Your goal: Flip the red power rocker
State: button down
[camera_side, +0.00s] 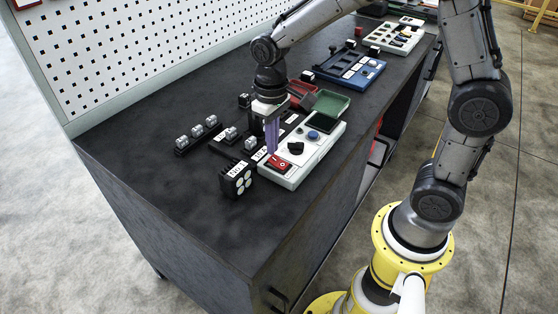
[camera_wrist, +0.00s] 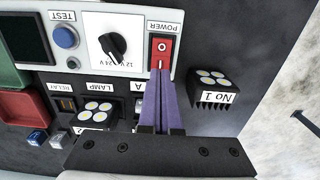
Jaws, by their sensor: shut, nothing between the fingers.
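The red power rocker (camera_side: 278,163) sits at the near end of a pale control panel (camera_side: 318,149) in the side view. In the wrist view the rocker (camera_wrist: 160,50) is a red switch marked with a circle and a line, under the label POWER. My gripper (camera_side: 271,151) is shut and empty, its purple fingers pointing down at the rocker. In the wrist view the fingertips (camera_wrist: 160,74) overlap the rocker's lower end, by the line mark. I cannot tell whether they touch it. The fingers hide part of that end.
A black selector knob (camera_wrist: 112,45) and a blue TEST button (camera_wrist: 65,37) are on the same panel. A black lamp block labelled No 1 (camera_wrist: 211,86) stands beside the panel. Green (camera_side: 329,104) and red trays (camera_side: 302,92) lie behind. The bench's near left is clear.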

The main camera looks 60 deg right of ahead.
aim_at(273, 157)
jog(key=shift+f, duration=1.1)
dwell(0.4)
jog(key=shift+r, duration=3.55)
jog(key=s+d+r+t, duration=0.2)
jog(key=s+r+t, duration=0.2)
jog(key=s+r, duration=0.6)
jog(key=s+f+t, duration=0.1)
jog(key=s+f, duration=0.2)
jog(key=s, duration=0.5)
jog(key=shift+s+d+f+t, duration=0.2)
jog(key=shift+d+f+t, duration=0.1)
